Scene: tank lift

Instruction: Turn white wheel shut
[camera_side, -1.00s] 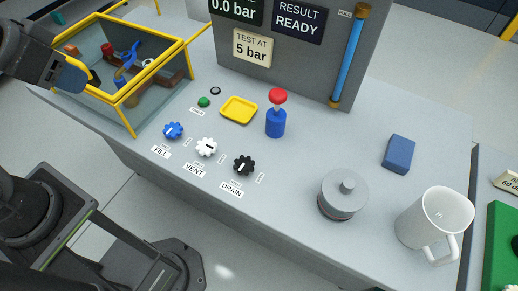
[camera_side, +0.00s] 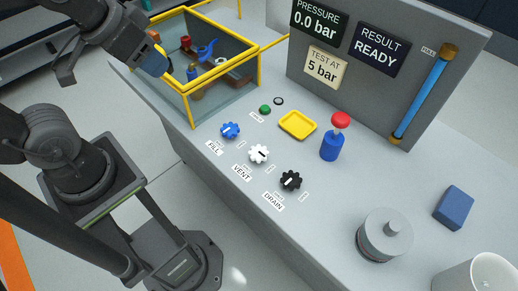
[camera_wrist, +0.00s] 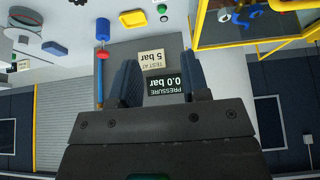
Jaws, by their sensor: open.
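The white wheel (camera_side: 258,154) sits on the grey bench in the side view, above the VENT label (camera_side: 242,172) and between the blue FILL wheel (camera_side: 230,130) and the black DRAIN wheel (camera_side: 291,180). It carries a short dark mark. My gripper (camera_side: 154,60) is well away from it, high at the upper left near the yellow-framed tank. In the wrist view my gripper (camera_wrist: 159,82) shows its two dark blue fingers apart with nothing between them. I cannot make out the white wheel in the wrist view.
The yellow-framed tank (camera_side: 188,97) stands left of the wheels. A yellow tray (camera_side: 298,125), a green button (camera_side: 265,109) and a blue bottle with a red knob (camera_side: 332,147) lie behind them. A grey lidded weight (camera_side: 385,238), a blue block (camera_side: 454,207) and a white mug (camera_side: 478,275) stand at the right.

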